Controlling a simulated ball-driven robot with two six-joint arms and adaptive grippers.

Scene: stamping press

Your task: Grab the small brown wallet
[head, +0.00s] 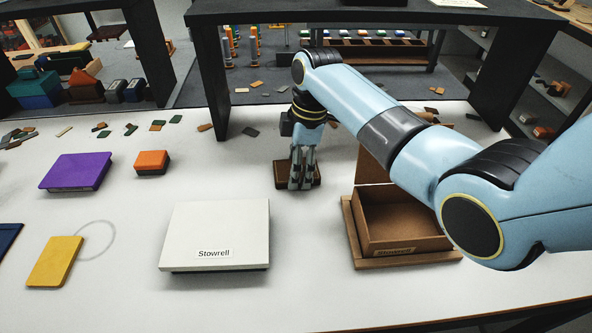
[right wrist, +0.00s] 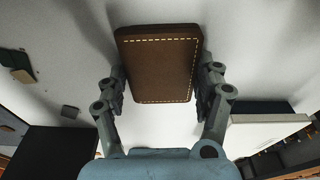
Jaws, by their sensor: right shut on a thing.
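The small brown wallet (right wrist: 160,65) has pale stitching along its edges and fills the upper middle of the right wrist view. In the head view the brown wallet (head: 312,176) shows at the foot of my right gripper (head: 301,182), partly hidden behind the fingers. My right gripper (right wrist: 161,88) has a finger against each side of the wallet and is shut on it. The wallet is at or just above the white table; I cannot tell whether it touches. My left gripper is not in view.
An open cardboard box (head: 405,222) stands right of the gripper, partly behind my right arm. A white Stowrell box (head: 215,232) is front left of it. Further left are a purple box (head: 77,172), an orange box (head: 152,162) and a yellow piece (head: 55,261). A black frame (head: 215,80) stands behind.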

